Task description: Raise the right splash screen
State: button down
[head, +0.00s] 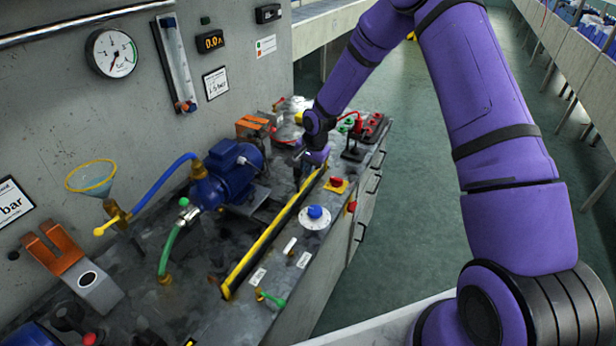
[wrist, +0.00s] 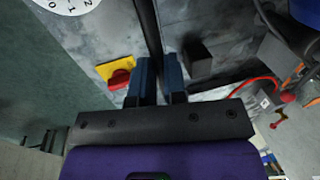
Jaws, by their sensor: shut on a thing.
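The splash screen (head: 262,244) shows in the head view as a long, narrow bar with a yellow edge and dark sides, low along the bench top. My gripper (head: 322,166) is at its far end. In the wrist view the two blue fingers of my gripper (wrist: 158,78) are close together on a dark bar (wrist: 149,30), which appears to be the screen's edge. The gripped part is mostly hidden by the fingers. I cannot make out a clear panel below the bar.
A red switch on a yellow plate (head: 336,184) sits right of the bar, with a blue knob on a white dial (head: 315,216) nearer. A blue pump motor (head: 230,172) stands to the left. Red and black terminals (head: 368,132) stand beyond. The aisle floor (head: 415,150) is open.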

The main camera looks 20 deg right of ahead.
notch_tip(320, 180, up, 22)
jog(key=shift+w, duration=0.15)
jog(key=c, duration=1.3)
grip_release()
jog(key=shift+r, duration=0.1)
jog(key=shift+o, duration=0.7)
notch_tip(320, 180, up, 10)
jog(key=s+d, duration=0.1)
jog(key=shift+s+d+r, duration=0.2)
jog(key=shift+s+d, duration=0.05)
jog(key=shift+s, duration=0.15)
